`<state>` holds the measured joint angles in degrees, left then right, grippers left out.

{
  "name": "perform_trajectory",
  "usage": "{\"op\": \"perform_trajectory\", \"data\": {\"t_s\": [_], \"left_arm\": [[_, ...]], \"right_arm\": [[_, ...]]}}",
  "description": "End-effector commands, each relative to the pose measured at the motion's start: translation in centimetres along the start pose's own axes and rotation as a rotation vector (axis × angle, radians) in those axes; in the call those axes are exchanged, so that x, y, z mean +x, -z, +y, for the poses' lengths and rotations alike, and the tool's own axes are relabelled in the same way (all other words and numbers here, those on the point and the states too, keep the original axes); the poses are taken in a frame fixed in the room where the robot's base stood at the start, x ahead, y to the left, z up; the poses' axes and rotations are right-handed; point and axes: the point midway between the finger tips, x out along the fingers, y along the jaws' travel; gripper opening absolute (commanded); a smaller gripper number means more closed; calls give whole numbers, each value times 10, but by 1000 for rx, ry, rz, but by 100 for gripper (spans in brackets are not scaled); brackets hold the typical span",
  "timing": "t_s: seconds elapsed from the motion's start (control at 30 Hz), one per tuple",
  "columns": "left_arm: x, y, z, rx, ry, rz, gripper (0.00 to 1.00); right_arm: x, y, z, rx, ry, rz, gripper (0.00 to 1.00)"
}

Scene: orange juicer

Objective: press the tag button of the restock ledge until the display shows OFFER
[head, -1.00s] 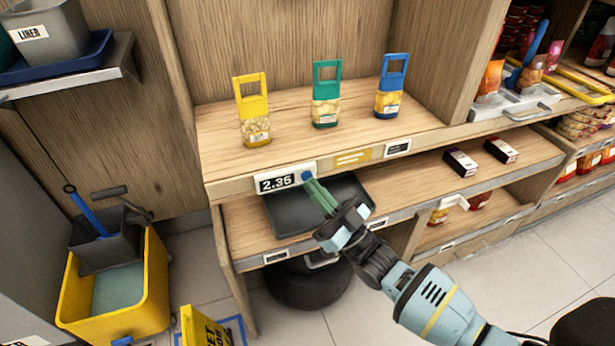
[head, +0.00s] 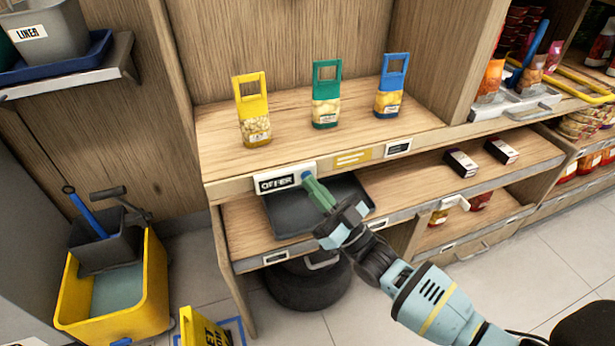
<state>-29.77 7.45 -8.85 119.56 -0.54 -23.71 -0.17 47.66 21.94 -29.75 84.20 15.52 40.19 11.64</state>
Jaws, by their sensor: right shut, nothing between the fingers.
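The electronic tag display (head: 275,184) on the front edge of the restock ledge (head: 232,185) reads OFFER. Its blue button (head: 305,176) sits at the display's right end, partly hidden by my fingertips. My right gripper (head: 309,183) is shut and empty, with its green fingers at the button. I cannot tell whether the fingertips touch it or stand just off it. My left gripper is not in view.
Yellow (head: 254,120), green (head: 326,100) and blue (head: 389,90) handled packs stand on the ledge. A dark tray (head: 285,222) lies on the shelf below. A yellow mop bucket (head: 130,310) stands at the lower left.

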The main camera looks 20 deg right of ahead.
Motion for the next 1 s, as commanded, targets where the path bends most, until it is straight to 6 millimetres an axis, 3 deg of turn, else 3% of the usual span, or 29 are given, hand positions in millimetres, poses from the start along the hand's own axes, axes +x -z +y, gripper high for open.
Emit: {"op": "perform_trajectory", "data": {"t_s": [1.0], "left_arm": [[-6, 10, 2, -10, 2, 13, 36]], "right_arm": [[-11, 8, -8, 0, 0, -1, 0]]}}
